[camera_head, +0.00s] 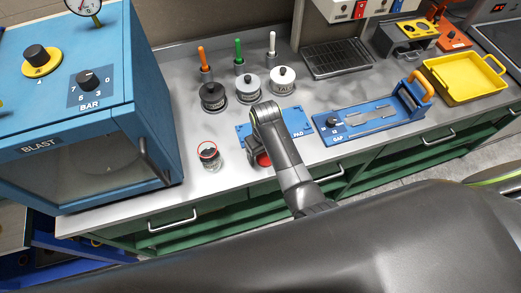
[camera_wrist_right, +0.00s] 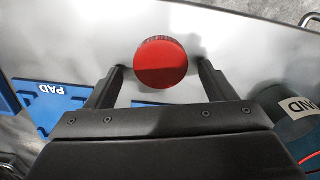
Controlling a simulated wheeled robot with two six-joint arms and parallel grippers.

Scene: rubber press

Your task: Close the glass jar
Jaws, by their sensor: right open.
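The small glass jar (camera_head: 209,158) stands upright on the grey bench in the head view, with a red ring at its top. Its mouth looks dark inside. A round red lid (camera_wrist_right: 160,62) with a ridged edge shows in the wrist view between my right gripper's fingers (camera_wrist_right: 160,70). The fingers are open, with a gap on each side of the lid. In the head view the red lid (camera_head: 263,160) is partly hidden under my right gripper (camera_head: 258,152), to the right of the jar. My left gripper does not show.
A blue pad (camera_head: 294,122) lies behind my right gripper. Lidded black, grey and white pots (camera_head: 248,88) stand at the back. The blue blast cabinet (camera_head: 150,120) is at left, a blue fixture (camera_head: 370,120) and yellow tray (camera_head: 465,78) at right. Bench around the jar is clear.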

